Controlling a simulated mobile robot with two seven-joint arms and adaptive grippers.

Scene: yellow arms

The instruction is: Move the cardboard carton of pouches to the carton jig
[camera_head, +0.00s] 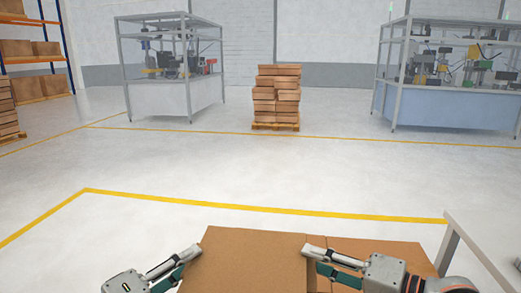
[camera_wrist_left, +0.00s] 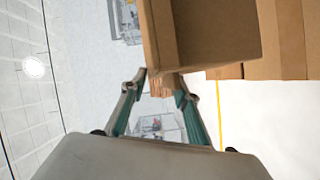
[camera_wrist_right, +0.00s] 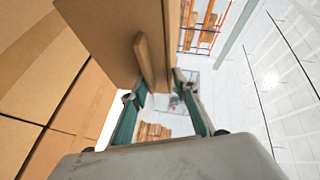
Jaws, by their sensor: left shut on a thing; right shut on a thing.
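The brown cardboard carton (camera_head: 250,258) is at the bottom middle of the head view, between my two grippers. My left gripper (camera_head: 192,256) is shut on its left side. My right gripper (camera_head: 312,248) is shut on its right side. In the left wrist view the carton (camera_wrist_left: 215,35) rises past the fingertips (camera_wrist_left: 160,85). In the right wrist view the carton (camera_wrist_right: 105,35) stands at the fingertips (camera_wrist_right: 160,88), with a narrow cardboard strip between them. No pouches show. I cannot make out the carton jig in any view.
More brown cartons (camera_head: 385,252) lie close on the right, partly behind my right arm; they also show in the right wrist view (camera_wrist_right: 35,90). A white-topped table (camera_head: 490,235) is at the right edge. Open floor lies ahead, with a carton pallet (camera_head: 277,97) beyond.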

